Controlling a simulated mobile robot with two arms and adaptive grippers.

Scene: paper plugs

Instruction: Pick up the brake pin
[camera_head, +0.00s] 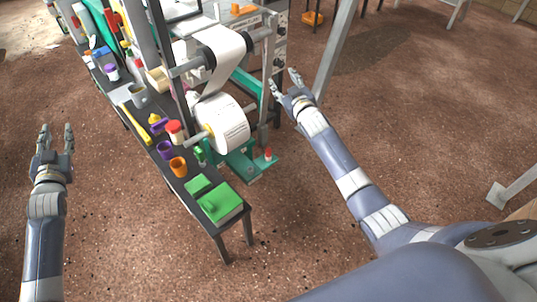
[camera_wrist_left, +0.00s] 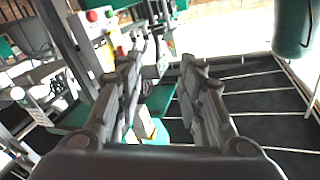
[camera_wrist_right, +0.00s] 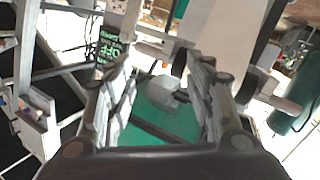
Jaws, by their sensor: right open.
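I cannot tell for certain which part is the brake pin. A small red-tipped piece (camera_head: 268,154) stands on the green base of the paper machine. My right gripper (camera_head: 284,80) is open and empty beside the machine's paper rolls, to their right. In the right wrist view, a grey block (camera_wrist_right: 162,88) over a green surface shows between its spread fingers (camera_wrist_right: 160,85), apart from them. My left gripper (camera_head: 56,133) is open and empty over the floor at the left, well away from the machine. Its spread fingers also show in the left wrist view (camera_wrist_left: 165,65).
The upper paper roll (camera_head: 222,45) and lower paper roll (camera_head: 232,130) hang on the machine. A dark narrow bench (camera_head: 190,177) holds an orange cup (camera_head: 178,167), a purple cup (camera_head: 165,150) and a green box (camera_head: 220,203). A grey post (camera_head: 328,55) stands behind my right gripper.

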